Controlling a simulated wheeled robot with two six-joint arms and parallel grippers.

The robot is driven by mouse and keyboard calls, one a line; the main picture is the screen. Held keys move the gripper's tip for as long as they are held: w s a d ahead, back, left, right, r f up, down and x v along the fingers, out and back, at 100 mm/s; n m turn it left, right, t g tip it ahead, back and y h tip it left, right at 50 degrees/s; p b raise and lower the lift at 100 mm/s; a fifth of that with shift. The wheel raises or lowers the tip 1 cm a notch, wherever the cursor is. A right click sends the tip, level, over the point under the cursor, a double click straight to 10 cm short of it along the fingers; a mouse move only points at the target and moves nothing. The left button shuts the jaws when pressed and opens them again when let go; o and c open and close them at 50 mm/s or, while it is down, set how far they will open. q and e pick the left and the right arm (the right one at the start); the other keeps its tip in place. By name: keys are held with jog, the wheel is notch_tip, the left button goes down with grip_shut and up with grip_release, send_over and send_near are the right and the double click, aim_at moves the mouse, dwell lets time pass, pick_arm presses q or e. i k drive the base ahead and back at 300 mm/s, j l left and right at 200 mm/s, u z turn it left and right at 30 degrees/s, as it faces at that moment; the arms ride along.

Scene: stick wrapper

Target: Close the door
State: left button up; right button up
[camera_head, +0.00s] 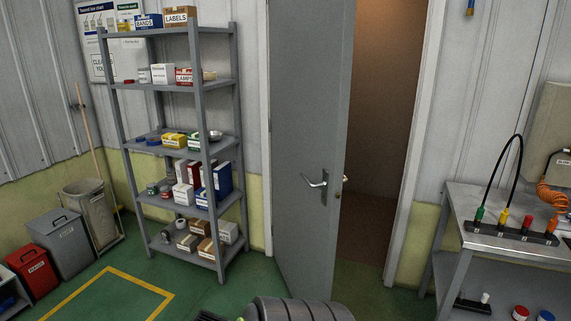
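A grey door (308,130) stands ajar in a white-framed doorway, its left edge against the left side of the frame. A silver lever handle (316,182) sits near its right edge, with another bit of handle just past that edge. An open gap (385,120) shows a brown, dim space to the right of the door. A grey ribbed rounded part (300,310), apparently mine, shows at the bottom edge below the door. Neither gripper's fingertips can be made out.
A grey shelf unit (219,150) with boxes and tins stands left of the door. Bins (62,245) and a broom (95,150) are at the left wall. A metal workbench (470,205) with coloured plugs stands right of the doorway.

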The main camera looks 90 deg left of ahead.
aim_at(312, 42)
jog(key=u, duration=2.75)
